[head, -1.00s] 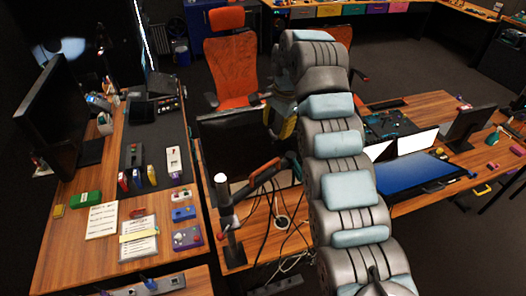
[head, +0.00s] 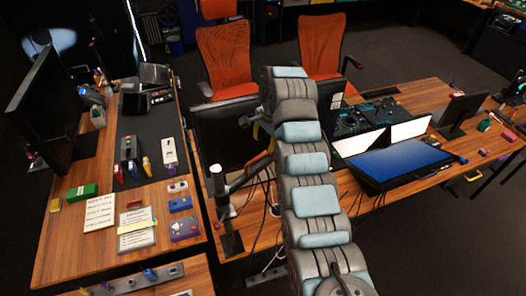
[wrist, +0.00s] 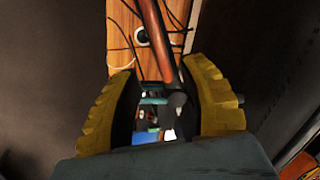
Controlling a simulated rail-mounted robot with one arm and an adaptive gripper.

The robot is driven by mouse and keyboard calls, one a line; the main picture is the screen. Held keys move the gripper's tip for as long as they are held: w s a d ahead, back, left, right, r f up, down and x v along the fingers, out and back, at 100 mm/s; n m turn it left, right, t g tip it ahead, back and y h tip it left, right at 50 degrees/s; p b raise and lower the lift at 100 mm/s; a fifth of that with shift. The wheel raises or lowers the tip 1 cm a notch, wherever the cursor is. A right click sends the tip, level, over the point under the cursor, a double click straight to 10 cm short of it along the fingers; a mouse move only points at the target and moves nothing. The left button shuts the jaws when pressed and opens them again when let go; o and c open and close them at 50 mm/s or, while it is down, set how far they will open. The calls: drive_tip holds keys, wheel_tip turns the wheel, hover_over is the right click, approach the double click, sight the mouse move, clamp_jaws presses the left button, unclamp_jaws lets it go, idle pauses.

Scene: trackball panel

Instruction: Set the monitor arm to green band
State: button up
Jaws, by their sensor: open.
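The monitor arm has a dark upright post (head: 225,210) with a pale top, clamped at the desk. Its orange-brown link (head: 258,160) runs up right behind the dark monitor (head: 215,128) and is partly hidden by my arm. My gripper (head: 257,128) is beside the monitor, mostly hidden in the head view. In the wrist view, my gripper (wrist: 167,105) is open, with yellow pads apart. The orange-brown link (wrist: 158,40) reaches down between the pads to a dark joint, with space on both sides. I cannot make out a green band on the arm.
The left desk holds another monitor (head: 45,110), a green box (head: 82,192), papers and small devices. The right desk holds a blue screen (head: 400,162). Orange chairs (head: 225,60) stand behind. Cables lie near the post.

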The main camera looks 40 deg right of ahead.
sight(263, 154)
drive_tip(key=shift+w+f+p, duration=0.2)
drive_tip(key=shift+f, duration=0.85)
drive_tip(key=shift+w+f+p, duration=0.15)
drive_tip(key=shift+w+f, duration=0.05)
drive_tip(key=shift+f, duration=0.9)
drive_tip(key=shift+w+f+p, duration=0.2)
drive_tip(key=shift+f, duration=0.85)
clamp_jaws()
